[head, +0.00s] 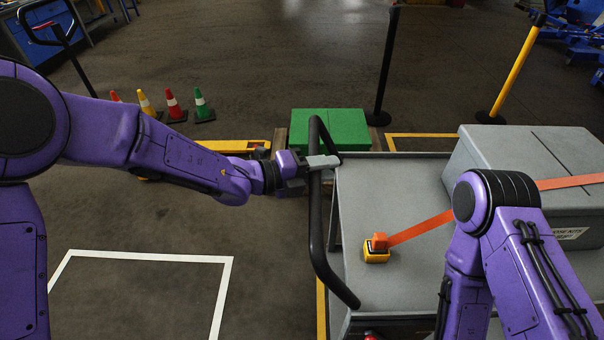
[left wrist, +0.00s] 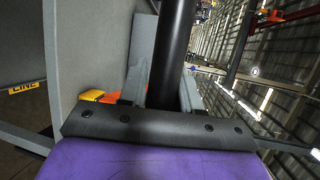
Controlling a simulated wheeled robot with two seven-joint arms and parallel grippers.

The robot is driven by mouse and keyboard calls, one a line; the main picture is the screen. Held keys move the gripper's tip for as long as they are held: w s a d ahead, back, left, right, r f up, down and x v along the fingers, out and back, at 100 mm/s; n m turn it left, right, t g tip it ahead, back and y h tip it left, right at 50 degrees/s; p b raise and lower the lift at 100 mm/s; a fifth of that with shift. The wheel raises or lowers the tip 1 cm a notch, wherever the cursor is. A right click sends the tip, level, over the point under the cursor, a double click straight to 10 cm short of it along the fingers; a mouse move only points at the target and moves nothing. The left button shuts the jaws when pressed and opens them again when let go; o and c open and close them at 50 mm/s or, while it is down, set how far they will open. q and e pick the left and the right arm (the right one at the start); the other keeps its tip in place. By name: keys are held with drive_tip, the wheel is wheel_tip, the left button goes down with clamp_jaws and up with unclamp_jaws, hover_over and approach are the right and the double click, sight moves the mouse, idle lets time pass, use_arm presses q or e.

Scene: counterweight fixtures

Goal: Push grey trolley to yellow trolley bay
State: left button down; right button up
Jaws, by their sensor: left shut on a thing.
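The grey trolley (head: 400,200) stands at the right in the head view, with a grey flat top and a black tubular handle (head: 316,225) along its left end. My left gripper (head: 320,162) is shut on the handle near its upper end. The left wrist view shows the black bar (left wrist: 172,50) between the two fingers. A yellow floor line (head: 425,135) shows beyond the trolley, and another yellow strip (head: 321,295) lies beside its left end. The trolley hides the rest of the yellow marking. My right arm crosses in front of the trolley; its gripper is out of sight.
A grey case (head: 500,160) with an orange strap (head: 420,228) and yellow buckle (head: 376,252) sits on the trolley. A green box (head: 330,128), cones (head: 172,105) and posts (head: 384,65) stand beyond. A white outline (head: 150,257) marks clear floor at left.

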use_arm(q)
drive_tip(key=shift+w+a, duration=0.15)
drive_tip(key=shift+a, duration=0.5)
drive_tip(key=c, duration=0.9)
unclamp_jaws()
drive_tip(key=a, duration=0.3)
drive_tip(key=shift+s+d, duration=0.3)
drive_tip(key=shift+d, duration=0.3)
drive_tip(key=b+v, duration=0.2)
drive_tip(key=v, duration=0.9)
drive_tip(key=shift+w+a, duration=0.15)
drive_tip(key=shift+a, duration=0.05)
use_arm(e)
drive_tip(key=shift+a+f, duration=0.65)
drive_tip(key=shift+f, duration=0.1)
use_arm(q)
drive_tip(key=shift+a, duration=0.1)
